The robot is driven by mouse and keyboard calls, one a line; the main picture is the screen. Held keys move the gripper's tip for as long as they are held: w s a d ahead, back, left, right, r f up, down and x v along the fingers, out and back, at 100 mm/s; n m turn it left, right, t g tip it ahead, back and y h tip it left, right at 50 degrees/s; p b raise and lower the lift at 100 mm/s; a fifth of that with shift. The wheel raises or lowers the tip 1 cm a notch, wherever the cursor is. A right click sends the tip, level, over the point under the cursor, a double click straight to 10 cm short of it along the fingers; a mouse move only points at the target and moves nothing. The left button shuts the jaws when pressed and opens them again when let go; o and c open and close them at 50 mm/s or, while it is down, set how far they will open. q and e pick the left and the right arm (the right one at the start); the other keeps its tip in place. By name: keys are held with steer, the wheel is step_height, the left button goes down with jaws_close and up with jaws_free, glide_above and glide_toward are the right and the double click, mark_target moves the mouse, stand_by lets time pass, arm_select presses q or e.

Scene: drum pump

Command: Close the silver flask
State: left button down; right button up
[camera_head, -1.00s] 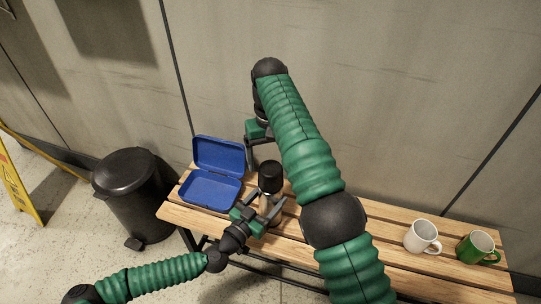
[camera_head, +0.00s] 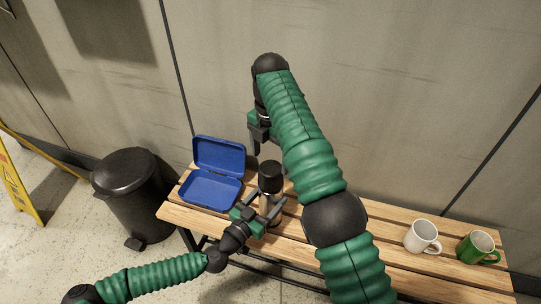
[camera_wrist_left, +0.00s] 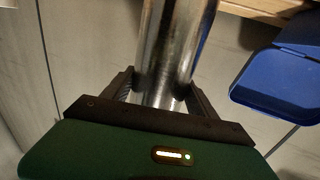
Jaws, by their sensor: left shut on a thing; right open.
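The silver flask (camera_head: 268,208) stands upright on the wooden bench, with a black cap (camera_head: 271,177) on its top; I cannot tell if the cap is screwed tight. My left gripper (camera_head: 262,212) is shut around the flask's body from the front. In the left wrist view the shiny metal body (camera_wrist_left: 174,55) sits between the two fingers. My right gripper (camera_head: 262,140) is open, above and behind the cap and apart from it. My right arm hides part of that gripper and the bench behind the flask.
An open blue lunch box (camera_head: 211,188) stands left of the flask. A white mug (camera_head: 421,236) and a green mug (camera_head: 477,247) stand at the bench's right end. A black bin (camera_head: 138,196) is left of the bench (camera_head: 383,226). The wall is close behind.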

mark_target(270, 169)
step_height(270, 169, down, 8)
stand_by(0.6)
